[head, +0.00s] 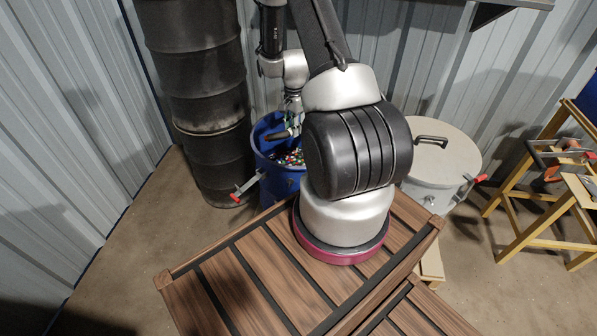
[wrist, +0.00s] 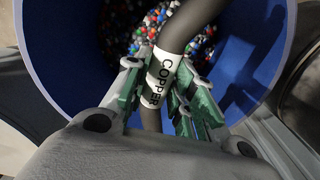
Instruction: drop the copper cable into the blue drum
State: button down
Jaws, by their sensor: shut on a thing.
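The blue drum (head: 279,186) stands behind my arm's base in the head view, with its top open and multicoloured bits inside. Its blue inner wall (wrist: 48,55) fills much of the wrist view. My gripper (wrist: 160,88) is shut on the copper cable (wrist: 192,22), a thick dark grey length with a white label reading COPPER between the green finger pads. The cable runs across the drum's opening. In the head view my gripper (head: 295,122) is over the drum, and a dark cable end (head: 278,136) shows beside it. The rest of the cable is hidden there.
Black stacked drums (head: 206,110) stand left of the blue drum. A pale lidded drum (head: 440,165) with a black handle stands to the right. A yellow wooden stand (head: 545,190) with tools is at the far right. Corrugated walls close off the back.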

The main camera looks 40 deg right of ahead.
jog(key=d+f, duration=0.1)
jog(key=s+f+m, duration=0.1)
jog(key=shift+s+d+f, duration=0.15)
jog(key=shift+d+f, duration=0.15)
jog(key=shift+d, duration=0.1)
notch_tip(320, 180, down, 9)
jog(key=shift+f, duration=0.15)
jog(key=shift+f, duration=0.45)
jog(key=c, duration=1.2)
grip_release()
